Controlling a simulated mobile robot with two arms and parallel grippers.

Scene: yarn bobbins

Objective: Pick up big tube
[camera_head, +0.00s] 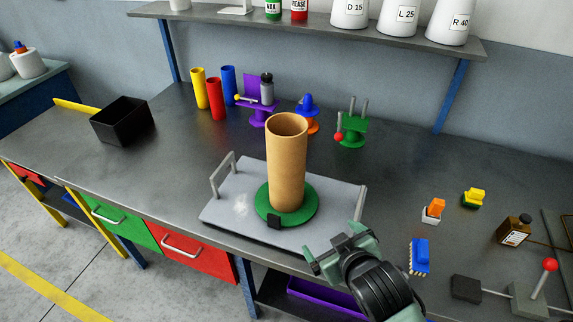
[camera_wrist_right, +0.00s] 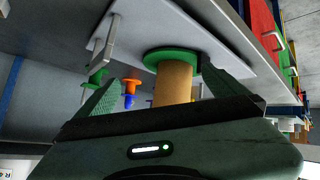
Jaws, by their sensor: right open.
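The big tube (camera_head: 287,165) is a tan cardboard cylinder with an open top. It stands upright on a round green base (camera_head: 304,214) on a grey board (camera_head: 233,205). In the right wrist view the tube (camera_wrist_right: 175,82) and green base (camera_wrist_right: 170,54) appear upside down between my finger pads. My right gripper (camera_head: 335,246) is open and empty, in front and to the right of the tube and apart from it. Its spread fingers also show in the right wrist view (camera_wrist_right: 160,95). My left gripper is not in view.
The board has metal handles, one at its left (camera_head: 222,175). Behind stand yellow, red and blue tubes (camera_head: 215,98) and purple, orange and green holders (camera_head: 351,130). A black bin (camera_head: 122,122) is at left.

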